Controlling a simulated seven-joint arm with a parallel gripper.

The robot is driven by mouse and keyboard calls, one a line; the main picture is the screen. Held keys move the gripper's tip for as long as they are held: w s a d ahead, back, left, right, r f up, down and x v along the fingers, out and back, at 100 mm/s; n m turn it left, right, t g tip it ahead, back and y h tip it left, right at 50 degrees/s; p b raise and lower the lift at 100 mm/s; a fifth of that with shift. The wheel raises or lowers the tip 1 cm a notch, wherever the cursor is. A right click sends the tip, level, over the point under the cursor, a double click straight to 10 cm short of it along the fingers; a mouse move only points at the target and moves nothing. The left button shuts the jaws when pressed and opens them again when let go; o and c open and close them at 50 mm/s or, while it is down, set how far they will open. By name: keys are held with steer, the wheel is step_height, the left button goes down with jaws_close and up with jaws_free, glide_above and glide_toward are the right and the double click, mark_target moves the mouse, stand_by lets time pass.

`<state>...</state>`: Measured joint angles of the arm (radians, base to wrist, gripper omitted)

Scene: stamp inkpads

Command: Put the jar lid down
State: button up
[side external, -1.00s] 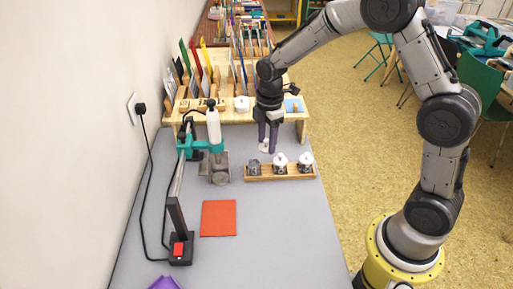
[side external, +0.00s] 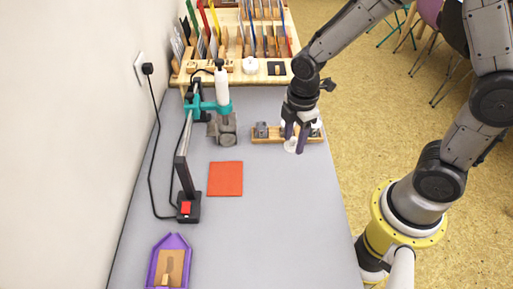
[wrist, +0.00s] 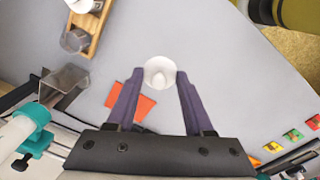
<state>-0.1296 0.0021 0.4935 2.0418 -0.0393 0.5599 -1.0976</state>
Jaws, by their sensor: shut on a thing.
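My gripper (side external: 296,143) is shut on the white jar lid (side external: 292,147), which is held at the fingertips. In the wrist view, the round lid (wrist: 160,72) with its small raised knob sits between the two purple fingers. The lid is over the grey table, on the near side of the wooden jar tray (side external: 270,140). An open-looking jar (side external: 262,129) stands at the tray's left end. The gripper hides part of the tray and its other jars. The gap between the lid and the table is hard to judge.
An orange-red mat (side external: 225,179) lies left of my gripper. A teal-clamped stand (side external: 208,107), a black post with a red switch (side external: 187,207) and a purple tray (side external: 169,263) stand along the left.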

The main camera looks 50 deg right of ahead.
steer(key=w+f, duration=0.3)
steer(key=w, duration=0.4)
glide_above(254, 155)
steer(key=s, duration=0.1)
step_height(254, 155, down, 5)
steer(key=shift+s+f, duration=0.1)
steer(key=shift+s, duration=0.05)
steer(key=shift+w+f, duration=0.5)
steer(key=shift+f, duration=1.6)
steer(key=shift+f, duration=0.15)
steer(key=o, duration=1.3)
